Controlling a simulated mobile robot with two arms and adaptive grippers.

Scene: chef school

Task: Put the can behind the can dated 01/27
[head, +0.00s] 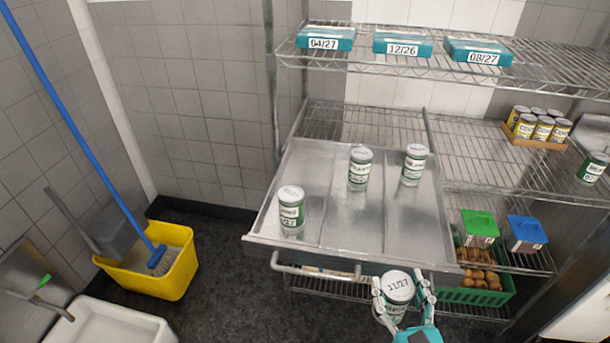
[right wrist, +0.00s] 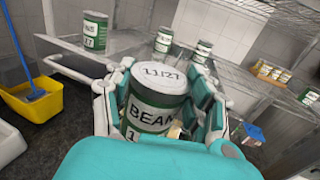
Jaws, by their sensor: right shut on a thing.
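My right gripper (head: 399,293) is shut on a green and white can (right wrist: 158,98) with 11/27 on its lid and a beans label. It holds the can upright in front of a metal shelf tray (head: 330,205). Three similar cans stand on the tray: a front-left can (head: 291,211) whose date ends in 27, a middle can (head: 360,168) farther back, and a back-right can (head: 414,165). Their full dates are too small to read, so I cannot tell which is 01/27. Another green and white can (head: 593,168) stands at the right edge. My left gripper is not in view.
Teal boxes marked 04/27 (head: 326,38), 12/26 (head: 402,44) and 08/27 (head: 478,51) sit on the upper wire shelf. Yellow cans (head: 541,128) stand in a carton at right. A yellow mop bucket (head: 150,262) is at left. The tray has low dividers and bare room behind its cans.

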